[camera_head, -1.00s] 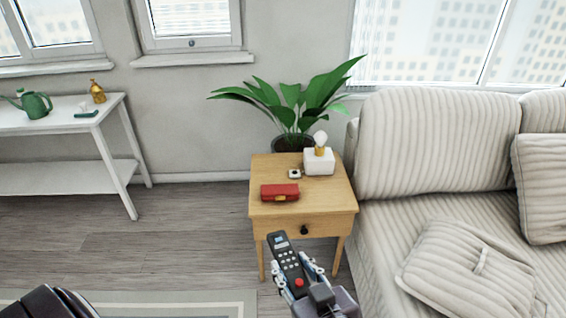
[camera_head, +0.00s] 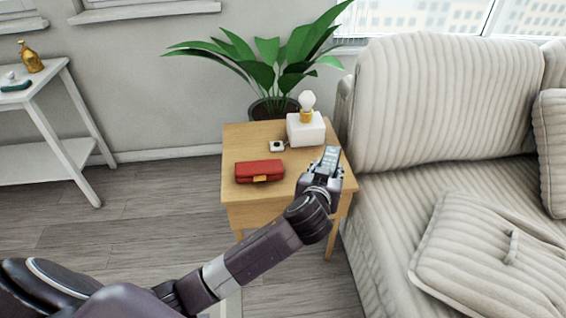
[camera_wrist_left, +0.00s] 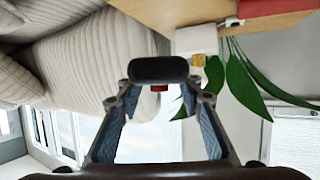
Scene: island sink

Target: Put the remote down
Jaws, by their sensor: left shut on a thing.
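The remote (camera_head: 329,160) is dark with a grey-blue, button-covered face. My left gripper (camera_head: 321,181) is shut on it and holds it over the right side of the wooden side table (camera_head: 228,150). The remote's far end points toward the back of the table. I cannot tell whether it touches the tabletop. In the left wrist view, the remote (camera_wrist_left: 158,70) shows end-on between the fingers of the left gripper (camera_wrist_left: 158,92), with a red button on one side. My right gripper is not in view.
A red case (camera_head: 259,171), a small white object (camera_head: 277,146) and a white-based lamp (camera_head: 306,130) stand on the table. A potted plant (camera_head: 270,75) is behind it. A striped sofa (camera_head: 440,110) borders it on the right. The tabletop's middle front is bare.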

